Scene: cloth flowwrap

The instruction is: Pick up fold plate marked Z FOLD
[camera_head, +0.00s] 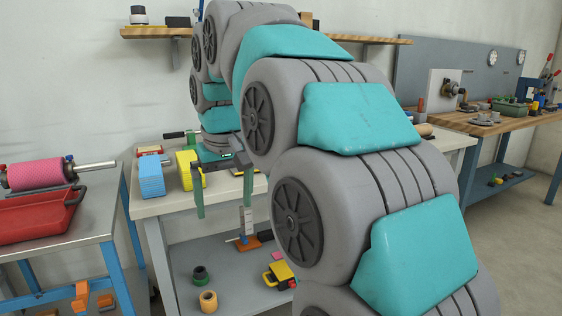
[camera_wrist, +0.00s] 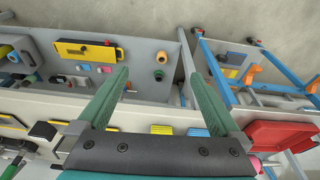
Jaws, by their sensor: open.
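No marking reading Z FOLD is legible in either view, so I cannot tell which thing is that fold plate. In the head view a yellow plate-like piece with black parts (camera_head: 279,272) lies on the lower shelf; a flat yellow piece with a dark handle (camera_wrist: 88,50) shows on that shelf in the wrist view.
The bench top (camera_head: 160,206) holds a blue stack (camera_head: 151,177) and a yellow stack (camera_head: 190,170) close beside my gripper. Green (camera_head: 200,275) and orange (camera_head: 208,300) rolls sit on the lower shelf. A red tray (camera_head: 35,215) stands left. My arm hides the bench's right part.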

